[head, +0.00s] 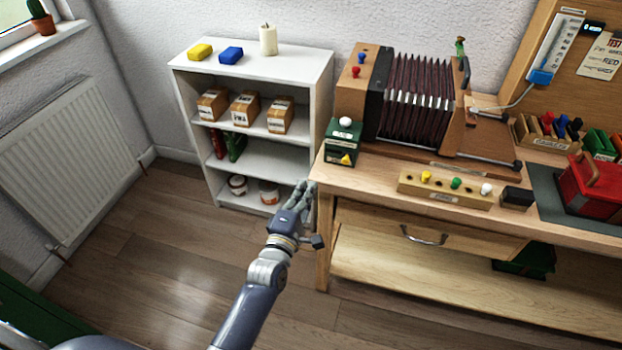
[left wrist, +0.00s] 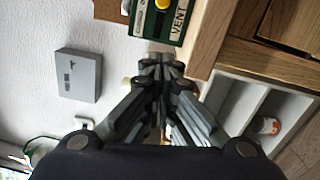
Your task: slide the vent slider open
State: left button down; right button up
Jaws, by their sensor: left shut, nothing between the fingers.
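The vent box is a small dark green box (head: 341,147) at the left end of the wooden bench, with a white ball on top and a yellow piece (head: 346,159) on its front. In the left wrist view the green box (left wrist: 147,22) shows at the top, with the word VENT and a round yellow knob (left wrist: 163,3) cut by the frame edge. My left gripper (head: 304,188) is shut and empty. It is beside the bench's left end, lower than the box. In the left wrist view the fingertips (left wrist: 160,62) appear just below the box; contact cannot be told.
The wooden bench (head: 375,172) carries a bellows (head: 418,97) and a block with coloured pegs (head: 444,188). A white shelf (head: 300,70) stands behind my left gripper. A drawer handle (head: 423,238) sticks out of the bench front. The floor at left is clear.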

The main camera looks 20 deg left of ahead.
pick_arm(q)
jog(key=s+f+m+g, duration=0.35)
jog(key=s+f, duration=0.25)
jog(key=f, duration=0.5)
jog(key=s+f+m+g, duration=0.2)
jog(key=s+f+m, duration=0.3)
jog(key=f, duration=0.6)
jog(key=s+f+m+g, duration=0.3)
jog(key=s+f, duration=0.4)
jog(key=f, duration=0.3)
jog(key=s+a+f+m+g, duration=0.2)
jog(key=s+f, duration=0.3)
jog(key=s, duration=0.6)
jog(key=s+a+f+m+g, duration=0.3)
jog(key=s+f, duration=0.3)
jog(key=s, duration=0.5)
jog(key=s+a+f+m+g+y, duration=0.1)
jog(key=s+f+m+g, duration=0.3)
jog(key=s, duration=0.7)
notch_tip(320, 180, down, 2)
jog(key=shift+s+a+f+m, duration=0.15)
jog(key=shift+s+a+m, duration=0.1)
jog(key=shift+a+m, duration=0.45)
pick_arm(e)
jog(key=shift+s+a+f, duration=0.1)
jog(key=shift+a+f, duration=0.05)
jog(key=shift+a, duration=0.45)
